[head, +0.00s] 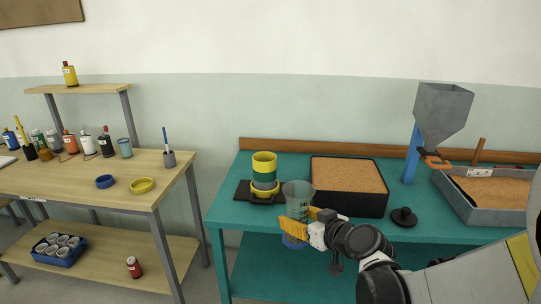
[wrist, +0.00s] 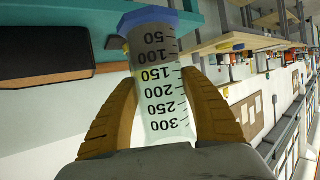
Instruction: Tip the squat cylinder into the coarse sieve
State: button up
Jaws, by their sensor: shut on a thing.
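The squat cylinder (head: 298,195) is clear with black volume marks and a blue foot. My gripper (head: 303,222) is shut around its side and holds it about upright at the teal bench's front edge. In the wrist view my gripper's fingers (wrist: 160,115) flank the cylinder (wrist: 158,75), with the blue foot at the far end. The cylinder looks darker towards its foot; I cannot tell what is inside. The yellow top ring may be the coarse sieve.
The stack stands on a dark plate (head: 242,191). A black box of brown grains (head: 348,175) is right of it, then a black knobbed lid (head: 404,217), a grey hopper (head: 441,112) and a grey tray (head: 470,213). A gap separates the left wooden bench (head: 75,186).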

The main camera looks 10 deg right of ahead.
aim_at(263, 161)
jog(key=i+j+z, duration=0.3)
jog(key=j+z, duration=0.35)
jog(key=i+j+z, duration=0.15)
jog(key=j+z, duration=0.15)
jog(key=j, duration=0.1)
